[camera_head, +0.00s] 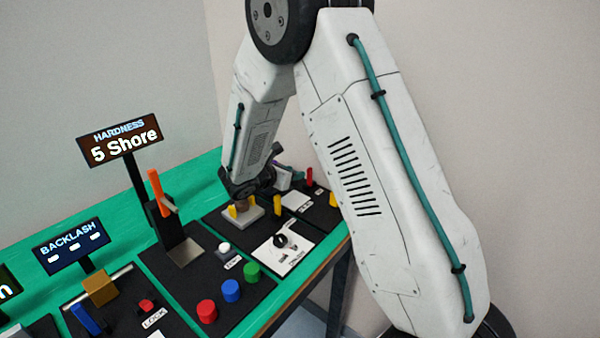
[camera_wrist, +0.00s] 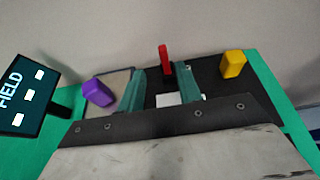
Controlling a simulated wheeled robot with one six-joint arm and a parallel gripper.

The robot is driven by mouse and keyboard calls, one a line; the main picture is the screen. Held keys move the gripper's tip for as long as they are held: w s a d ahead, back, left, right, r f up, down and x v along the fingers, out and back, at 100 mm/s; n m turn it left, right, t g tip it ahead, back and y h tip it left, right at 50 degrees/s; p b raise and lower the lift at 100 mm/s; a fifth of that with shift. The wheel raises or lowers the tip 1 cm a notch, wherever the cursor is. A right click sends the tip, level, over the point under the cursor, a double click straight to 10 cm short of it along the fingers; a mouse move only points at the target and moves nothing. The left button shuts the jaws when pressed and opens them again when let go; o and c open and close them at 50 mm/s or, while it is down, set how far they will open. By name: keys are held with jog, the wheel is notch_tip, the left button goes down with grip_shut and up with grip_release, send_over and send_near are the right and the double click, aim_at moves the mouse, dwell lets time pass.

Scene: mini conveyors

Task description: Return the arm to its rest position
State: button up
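My arm (camera_head: 345,130) is white with a teal cable. It reaches up, bends at a dark joint at the top, and comes down over the far part of the green table (camera_head: 190,182). Its dark wrist (camera_head: 248,183) is low near the devices there; the fingertips are not clear in the head view. In the wrist view my gripper (camera_wrist: 163,88) shows two teal fingers with a wide gap between them. Nothing is held; a red upright piece (camera_wrist: 164,58) and a white plate (camera_wrist: 172,100) show beyond the gap.
The wrist view shows a FIELD display (camera_wrist: 22,95), a purple block (camera_wrist: 98,93) and a yellow block (camera_wrist: 233,64). The head view shows a HARDNESS sign (camera_head: 118,140), an orange lever (camera_head: 158,192), a BACKLASH display (camera_head: 72,246), and red (camera_head: 206,311), blue (camera_head: 231,290) and green (camera_head: 251,271) buttons.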

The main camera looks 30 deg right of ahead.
jog(key=shift+s+a+r, duration=0.25)
jog(key=shift+a, duration=0.3)
